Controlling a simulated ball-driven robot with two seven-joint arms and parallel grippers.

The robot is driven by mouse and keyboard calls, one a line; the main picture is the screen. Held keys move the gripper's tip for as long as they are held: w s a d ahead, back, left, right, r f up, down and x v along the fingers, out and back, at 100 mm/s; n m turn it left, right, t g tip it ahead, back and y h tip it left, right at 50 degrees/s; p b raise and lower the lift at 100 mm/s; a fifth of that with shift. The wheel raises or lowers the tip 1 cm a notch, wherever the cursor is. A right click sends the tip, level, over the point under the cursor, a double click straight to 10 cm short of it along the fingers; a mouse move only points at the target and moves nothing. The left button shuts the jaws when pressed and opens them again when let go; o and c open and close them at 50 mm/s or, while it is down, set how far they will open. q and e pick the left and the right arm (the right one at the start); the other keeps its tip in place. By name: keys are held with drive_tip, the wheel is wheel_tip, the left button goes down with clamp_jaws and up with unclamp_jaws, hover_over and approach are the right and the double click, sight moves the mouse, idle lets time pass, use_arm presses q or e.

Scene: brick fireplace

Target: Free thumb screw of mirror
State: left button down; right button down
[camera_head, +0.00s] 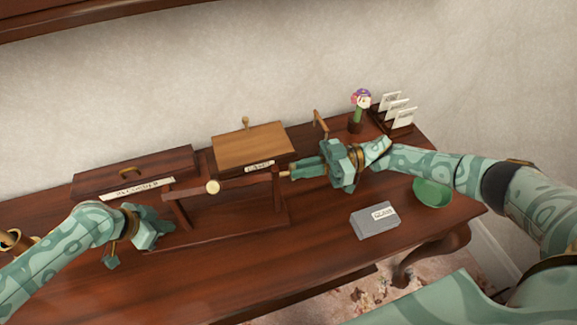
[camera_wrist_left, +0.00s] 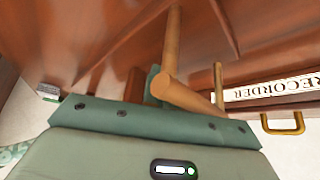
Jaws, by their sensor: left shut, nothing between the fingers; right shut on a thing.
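A dark wooden stand has two upright posts and a crossbar (camera_head: 240,181) with a pale round knob (camera_head: 212,187). I take it for the mirror's stand; no reflecting face can be made out. My right gripper (camera_head: 293,173) is shut at the right post, on a small tan peg (camera_head: 284,174) that looks like the thumb screw; the fingers hide part of it. My left gripper (camera_head: 118,252) is shut and empty, low over the desk left of the stand. In the left wrist view, a light wooden rod (camera_wrist_left: 185,95) shows close beyond the green gripper body.
A box labelled RECORDER (camera_wrist_left: 270,90) and a wooden-lidded box (camera_head: 250,146) stand behind the stand. A grey box (camera_head: 375,221), green bowl (camera_head: 433,192), potted flower (camera_head: 358,115) and card rack (camera_head: 396,120) are on the right. The front middle of the desk is clear.

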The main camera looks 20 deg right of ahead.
use_arm(q)
drive_tip(key=shift+a+f, duration=0.1)
drive_tip(key=shift+f, duration=0.05)
use_arm(e)
drive_tip(key=shift+n, duration=0.6)
drive_tip(key=c, duration=1.5)
unclamp_jaws()
drive_tip(key=shift+d, duration=0.1)
use_arm(q)
drive_tip(key=shift+s, duration=0.1)
use_arm(e)
drive_tip(key=d, duration=0.8)
drive_tip(key=s+d, duration=0.1)
drive_tip(key=d, duration=0.3)
drive_tip(key=shift+s, duration=0.1)
